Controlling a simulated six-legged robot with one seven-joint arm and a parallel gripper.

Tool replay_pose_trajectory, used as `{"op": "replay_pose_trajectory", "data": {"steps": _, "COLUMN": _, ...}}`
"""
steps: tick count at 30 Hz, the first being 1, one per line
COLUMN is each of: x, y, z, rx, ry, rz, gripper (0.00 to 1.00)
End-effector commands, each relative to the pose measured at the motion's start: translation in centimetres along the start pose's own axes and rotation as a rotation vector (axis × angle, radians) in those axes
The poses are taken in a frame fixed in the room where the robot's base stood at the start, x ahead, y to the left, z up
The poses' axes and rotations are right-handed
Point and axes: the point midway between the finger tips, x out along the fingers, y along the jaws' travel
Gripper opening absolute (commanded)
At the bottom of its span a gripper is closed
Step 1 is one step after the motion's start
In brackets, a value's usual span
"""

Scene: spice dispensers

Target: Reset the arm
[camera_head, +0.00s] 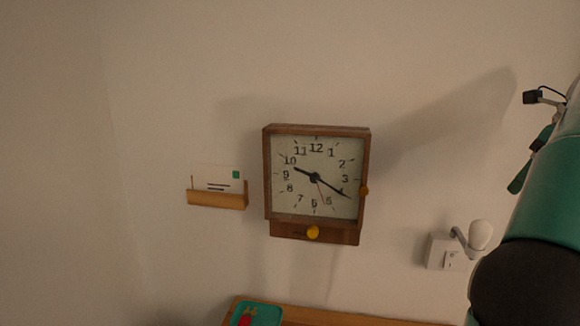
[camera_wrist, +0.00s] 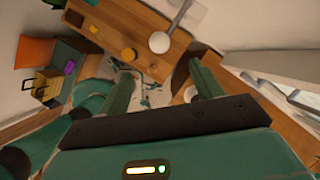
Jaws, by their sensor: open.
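My arm shows as green and black links (camera_head: 535,220) along the right edge of the head view; the gripper itself is not in that view. In the wrist view my gripper (camera_wrist: 161,70) has its two green fingers spread apart, with nothing between them. Beyond the fingers are a wooden surface (camera_wrist: 108,22) and thin green parts near the floor. I cannot tell whether anything touches the fingers.
A square wooden clock (camera_head: 316,178) with yellow knobs hangs on the wall. A card holder (camera_head: 217,200) is left of it, and a white switch with a round knob (camera_head: 480,235) is right. A wooden surface (camera_head: 330,318) bears a teal tray (camera_head: 270,314). An orange object (camera_wrist: 35,52) is left.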

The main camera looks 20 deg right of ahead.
Motion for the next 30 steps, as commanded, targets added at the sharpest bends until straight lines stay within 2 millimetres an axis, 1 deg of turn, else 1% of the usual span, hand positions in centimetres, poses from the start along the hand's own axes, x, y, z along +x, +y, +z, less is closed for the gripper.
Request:
{"op": "replay_pose_trajectory", "data": {"steps": 2, "x": 0.2, "y": 0.5, "z": 0.3, "rx": -0.031, "ry": -0.005, "rz": 0.002, "gripper": 0.65}}
{"op": "replay_pose_trajectory", "data": {"steps": 5, "x": 1.0, "y": 2.0, "z": 1.3, "rx": -0.141, "ry": -0.022, "rz": 0.005, "gripper": 0.65}}
{"op": "replay_pose_trajectory", "data": {"steps": 8, "x": 2.6, "y": 4.6, "z": 2.8, "rx": -0.333, "ry": -0.041, "rz": 0.008, "gripper": 0.65}}
{"op": "replay_pose_trajectory", "data": {"steps": 11, "x": 4.9, "y": 8.2, "z": 4.4, "rx": -0.574, "ry": -0.055, "rz": 0.010, "gripper": 0.65}}
{"op": "replay_pose_trajectory", "data": {"steps": 12, "x": 5.9, "y": 9.8, "z": 4.9, "rx": -0.673, "ry": -0.058, "rz": 0.009, "gripper": 0.65}}
{"op": "replay_pose_trajectory", "data": {"steps": 14, "x": 7.4, "y": 12.2, "z": 5.7, "rx": -0.827, "ry": -0.060, "rz": 0.009, "gripper": 0.65}}
{"op": "replay_pose_trajectory", "data": {"steps": 16, "x": 9.2, "y": 15.2, "z": 6.2, "rx": -1.010, "ry": -0.060, "rz": 0.006, "gripper": 0.65}}
{"op": "replay_pose_trajectory", "data": {"steps": 20, "x": 12.7, "y": 21.2, "z": 6.6, "rx": -1.366, "ry": -0.049, "rz": -0.003, "gripper": 0.65}}
{"op": "replay_pose_trajectory", "data": {"steps": 21, "x": 13.7, "y": 23.1, "z": 6.6, "rx": -1.479, "ry": -0.045, "rz": -0.007, "gripper": 0.65}}
{"op": "replay_pose_trajectory", "data": {"steps": 23, "x": 15.3, "y": 26.0, "z": 6.2, "rx": -1.652, "ry": -0.034, "rz": -0.015, "gripper": 0.65}}
{"op": "replay_pose_trajectory", "data": {"steps": 24, "x": 16.4, "y": 27.8, "z": 5.9, "rx": -1.768, "ry": -0.025, "rz": -0.022, "gripper": 0.65}}
{"op": "replay_pose_trajectory", "data": {"steps": 26, "x": 18.0, "y": 30.6, "z": 5.1, "rx": -1.946, "ry": -0.010, "rz": -0.034, "gripper": 0.65}}
{"op": "replay_pose_trajectory", "data": {"steps": 27, "x": 19.1, "y": 32.4, "z": 4.5, "rx": -2.067, "ry": 0.002, "rz": -0.042, "gripper": 0.65}}
{"op": "replay_pose_trajectory", "data": {"steps": 29, "x": 20.8, "y": 34.9, "z": 3.4, "rx": -2.249, "ry": 0.023, "rz": -0.059, "gripper": 0.65}}
{"op": "replay_pose_trajectory", "data": {"steps": 30, "x": 21.8, "y": 36.5, "z": 2.6, "rx": -2.368, "ry": 0.039, "rz": -0.071, "gripper": 0.65}}
